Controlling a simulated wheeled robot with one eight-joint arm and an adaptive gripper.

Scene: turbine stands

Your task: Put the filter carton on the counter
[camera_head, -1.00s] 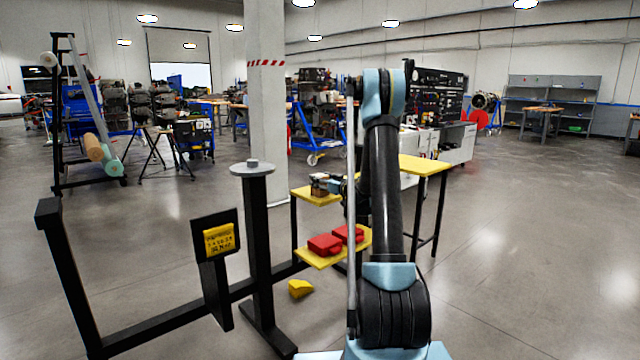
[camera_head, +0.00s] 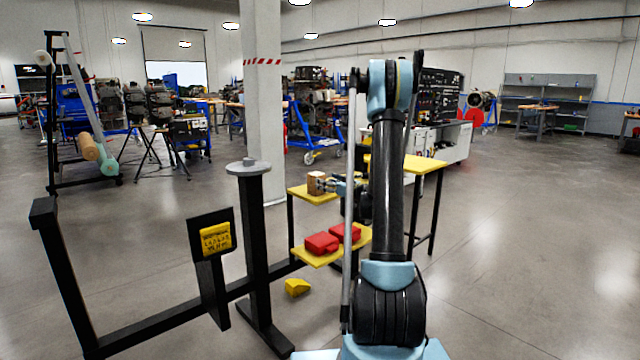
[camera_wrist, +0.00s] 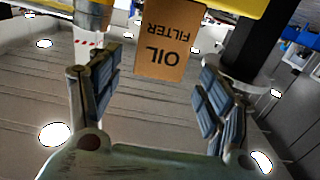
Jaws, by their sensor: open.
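The filter carton (camera_head: 316,182) is a small brown box standing on a small yellow top (camera_head: 305,193) beyond my arm in the head view. In the wrist view the carton (camera_wrist: 166,42) shows upside down, with "OIL FILTER" printed on its face, against the yellow surface (camera_wrist: 240,6) along the top edge. My gripper (camera_wrist: 152,90) is open, its two padded fingers wide apart and empty. The carton stands ahead of the fingertips, apart from them. In the head view my gripper (camera_head: 338,187) is just right of the carton, partly hidden by my arm.
Red boxes (camera_head: 321,243) lie on a lower yellow shelf (camera_head: 318,259). Another yellow tabletop (camera_head: 425,164) is at the right. A black stand (camera_head: 255,240) with a round grey cap and a yellow wedge (camera_head: 297,287) on the floor are at the left. The right floor is clear.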

